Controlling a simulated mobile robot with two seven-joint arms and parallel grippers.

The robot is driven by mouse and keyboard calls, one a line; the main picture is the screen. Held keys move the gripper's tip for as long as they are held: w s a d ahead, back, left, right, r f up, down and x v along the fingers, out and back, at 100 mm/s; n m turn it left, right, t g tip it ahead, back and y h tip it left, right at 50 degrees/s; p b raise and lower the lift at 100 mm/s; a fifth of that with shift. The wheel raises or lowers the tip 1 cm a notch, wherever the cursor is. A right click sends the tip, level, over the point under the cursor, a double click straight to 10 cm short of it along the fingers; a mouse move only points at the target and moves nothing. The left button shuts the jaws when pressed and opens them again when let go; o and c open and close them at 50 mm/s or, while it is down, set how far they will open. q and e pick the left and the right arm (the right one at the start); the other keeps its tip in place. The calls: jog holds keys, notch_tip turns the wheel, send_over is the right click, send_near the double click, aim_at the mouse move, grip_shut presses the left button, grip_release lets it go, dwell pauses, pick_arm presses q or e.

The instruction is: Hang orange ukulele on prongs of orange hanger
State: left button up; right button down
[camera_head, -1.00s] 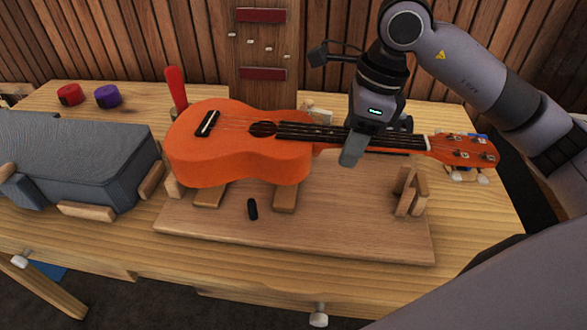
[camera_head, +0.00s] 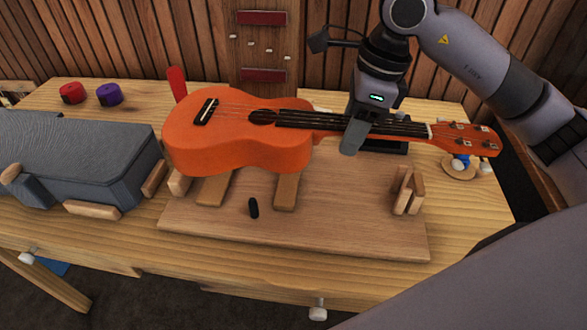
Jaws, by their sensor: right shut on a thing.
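The orange ukulele (camera_head: 225,140) lies level across the upper part of the head view, body to the left and headstock to the right. It is held above a wooden board with support blocks. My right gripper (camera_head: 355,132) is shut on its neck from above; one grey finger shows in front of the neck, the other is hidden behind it. A wooden upright panel (camera_head: 262,55) stands at the back with two dark red bars and several small pegs. I cannot make out an orange hanger. My left gripper is not in view.
The wooden board (camera_head: 330,225) carries blocks, a small dark object (camera_head: 253,208) and a notched wooden rest (camera_head: 408,190). A grey case (camera_head: 75,155) lies at left. Red (camera_head: 72,92) and purple (camera_head: 109,95) round items sit behind it. A red upright piece (camera_head: 176,83) stands behind the ukulele.

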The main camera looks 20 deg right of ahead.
jog(key=shift+a+p+v, duration=0.1)
jog(key=shift+p+v, duration=0.4)
jog(key=shift+v, duration=0.2)
jog(key=shift+a+p+v, duration=0.15)
jog(key=shift+p+v, duration=0.3)
jog(key=shift+v, duration=0.25)
jog(key=shift+w+r, duration=0.1)
jog(key=shift+w, duration=0.05)
